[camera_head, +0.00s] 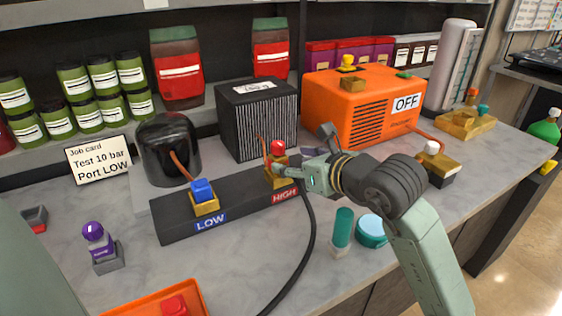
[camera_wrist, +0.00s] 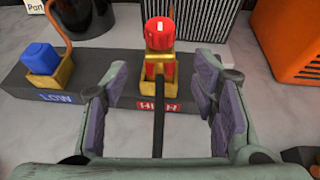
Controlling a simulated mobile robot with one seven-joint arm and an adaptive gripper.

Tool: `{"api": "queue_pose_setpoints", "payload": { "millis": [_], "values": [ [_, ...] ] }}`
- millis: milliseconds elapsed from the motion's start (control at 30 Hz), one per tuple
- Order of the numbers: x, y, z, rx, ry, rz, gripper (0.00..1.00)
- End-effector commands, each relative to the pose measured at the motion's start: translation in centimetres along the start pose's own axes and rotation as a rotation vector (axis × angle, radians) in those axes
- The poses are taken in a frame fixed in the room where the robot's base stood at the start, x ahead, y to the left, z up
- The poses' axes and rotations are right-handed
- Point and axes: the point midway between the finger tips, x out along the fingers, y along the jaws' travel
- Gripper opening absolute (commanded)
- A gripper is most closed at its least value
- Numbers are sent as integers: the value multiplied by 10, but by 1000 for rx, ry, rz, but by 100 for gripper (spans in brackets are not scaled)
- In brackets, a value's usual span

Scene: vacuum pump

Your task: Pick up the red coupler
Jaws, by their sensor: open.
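The red coupler (camera_head: 277,148) sits upright in a brass holder (camera_head: 281,175) at the port labelled HIGH on the dark block. In the wrist view the red coupler (camera_wrist: 160,34) stands in the brass holder (camera_wrist: 161,68), beyond the fingertips and centred between them. A black hose runs from this spot toward me. My gripper (camera_head: 297,160) is open and empty, close in front of the coupler on its right side. Its two purple-padded fingers (camera_wrist: 160,95) show apart in the wrist view. In the head view one finger is partly hidden.
A blue coupler (camera_head: 203,190) sits at the LOW port. Behind stand a black ribbed box (camera_head: 258,122) and an orange machine marked OFF (camera_head: 350,108). A dark dome (camera_head: 168,150) is at left. A teal-capped bottle (camera_head: 342,228) and teal round tin (camera_head: 372,231) stand near my arm.

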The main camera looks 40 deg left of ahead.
Motion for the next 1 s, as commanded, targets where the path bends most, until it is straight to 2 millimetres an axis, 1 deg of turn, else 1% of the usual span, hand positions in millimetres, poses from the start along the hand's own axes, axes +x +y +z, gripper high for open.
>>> {"api": "queue_pose_setpoints", "payload": {
  "millis": [33, 100, 267, 400, 500, 600, 867, 1000],
  "values": [
    [7, 1, 2, 2, 1, 4, 53],
    [14, 0, 2, 2, -1, 2, 53],
    [25, 1, 3, 2, 0, 3, 53],
    [45, 1, 8, 3, 0, 5, 53],
    [60, 1, 7, 2, -1, 5, 53],
    [68, 1, 6, 0, -2, 2, 53],
    [71, 1, 4, -1, -3, 2, 53],
    [71, 1, 4, -1, -3, 2, 43]
  ]
}}
